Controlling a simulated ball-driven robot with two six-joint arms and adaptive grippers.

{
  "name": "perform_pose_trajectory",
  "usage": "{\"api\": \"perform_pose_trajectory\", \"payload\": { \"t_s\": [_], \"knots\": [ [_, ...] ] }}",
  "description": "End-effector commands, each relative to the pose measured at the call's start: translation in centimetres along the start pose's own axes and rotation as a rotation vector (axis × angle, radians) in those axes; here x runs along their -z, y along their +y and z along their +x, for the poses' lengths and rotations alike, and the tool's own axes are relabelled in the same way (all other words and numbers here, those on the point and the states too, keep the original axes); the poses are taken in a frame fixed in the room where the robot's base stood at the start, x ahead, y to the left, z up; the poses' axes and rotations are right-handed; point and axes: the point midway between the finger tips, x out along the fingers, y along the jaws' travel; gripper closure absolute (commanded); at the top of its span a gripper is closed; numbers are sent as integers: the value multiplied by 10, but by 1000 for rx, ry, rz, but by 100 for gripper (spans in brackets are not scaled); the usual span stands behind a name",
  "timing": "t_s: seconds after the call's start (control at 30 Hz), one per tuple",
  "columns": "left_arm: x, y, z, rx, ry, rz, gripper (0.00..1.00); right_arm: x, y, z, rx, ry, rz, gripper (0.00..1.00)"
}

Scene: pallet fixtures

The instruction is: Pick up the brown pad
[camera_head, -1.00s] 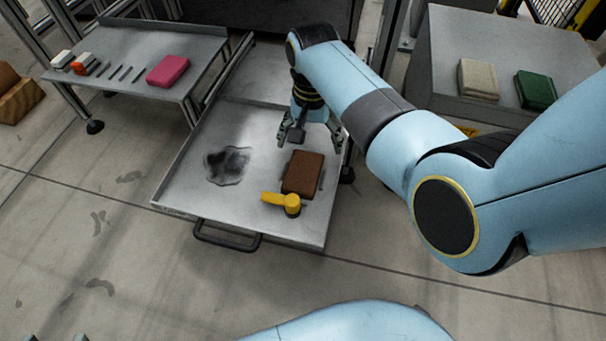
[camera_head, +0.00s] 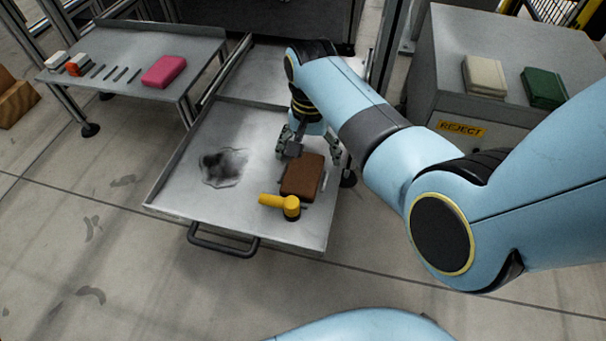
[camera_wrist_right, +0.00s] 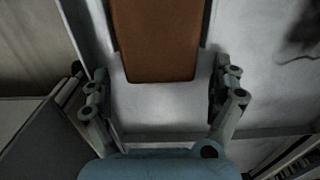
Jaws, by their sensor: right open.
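The brown pad (camera_head: 302,177) lies flat on the grey metal tray (camera_head: 187,202), toward its right side. In the right wrist view the pad (camera_wrist_right: 158,45) reaches in from the top, its near end between the two fingers' lines. My right gripper (camera_head: 303,150) is open and empty, low over the tray at the pad's far end. In its wrist view the fingers (camera_wrist_right: 164,84) stand wide apart, one to each side of the pad's near end. Whether they touch the tray cannot be told. My left gripper is not in view.
A yellow handled object (camera_head: 282,204) lies close by the pad's front edge. A dark stain (camera_head: 222,166) marks the tray's left half. A pink pad (camera_head: 163,72) lies on a side table. Beige (camera_head: 485,77) and green (camera_head: 543,88) pads lie on the reject cabinet (camera_head: 510,40).

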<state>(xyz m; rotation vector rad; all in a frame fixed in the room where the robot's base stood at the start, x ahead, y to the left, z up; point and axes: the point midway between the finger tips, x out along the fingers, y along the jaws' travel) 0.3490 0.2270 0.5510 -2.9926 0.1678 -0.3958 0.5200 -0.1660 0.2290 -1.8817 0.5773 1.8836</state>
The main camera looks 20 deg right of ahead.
Motion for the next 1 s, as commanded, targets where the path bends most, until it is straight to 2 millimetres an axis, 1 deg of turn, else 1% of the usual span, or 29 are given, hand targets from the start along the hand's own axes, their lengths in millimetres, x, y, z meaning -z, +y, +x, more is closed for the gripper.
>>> {"api": "perform_pose_trajectory", "payload": {
  "t_s": [0.2, 0.23, 0.67, 0.7, 1.0],
  "knots": [
    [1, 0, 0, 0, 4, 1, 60, 0, 0, 0, 1, 1, 0, 6],
    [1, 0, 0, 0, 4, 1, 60, 0, 0, 0, 1, 1, 0, 8],
    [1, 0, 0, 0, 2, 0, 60, 0, 0, 0, 0, 0, 0, 65],
    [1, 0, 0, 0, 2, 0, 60, 0, 0, 0, 0, 0, 0, 66],
    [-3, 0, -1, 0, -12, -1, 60, 0, 0, -1, 0, 0, 0, 66]
  ]
}}
